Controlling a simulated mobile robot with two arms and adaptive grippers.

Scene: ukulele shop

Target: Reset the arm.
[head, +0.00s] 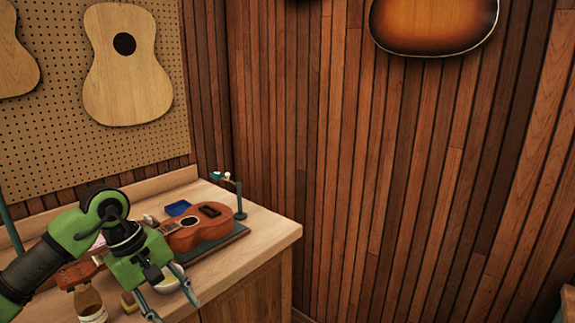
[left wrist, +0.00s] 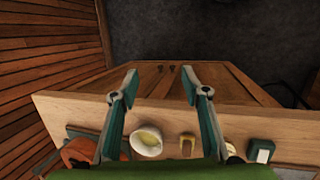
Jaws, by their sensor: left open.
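My left gripper (head: 172,308) hangs in front of the workbench (head: 270,232) in the head view, its two fingers pointing down and to the right. In the left wrist view the same gripper (left wrist: 160,75) has its fingers spread wide with nothing between the tips. The tips lie beyond the bench's front edge in that view. My left arm reaches in from the left and covers part of the bench top. My right gripper does not show.
A ukulele (head: 207,225) lies on a dark mat (head: 222,243). A blue tray (head: 178,208), a bowl (head: 168,281) and a bottle (head: 90,303) are on the bench. The bowl (left wrist: 147,141) shows close to the fingers. A wooden wall (head: 370,170) stands behind; the floor (left wrist: 220,35) looks mostly clear.

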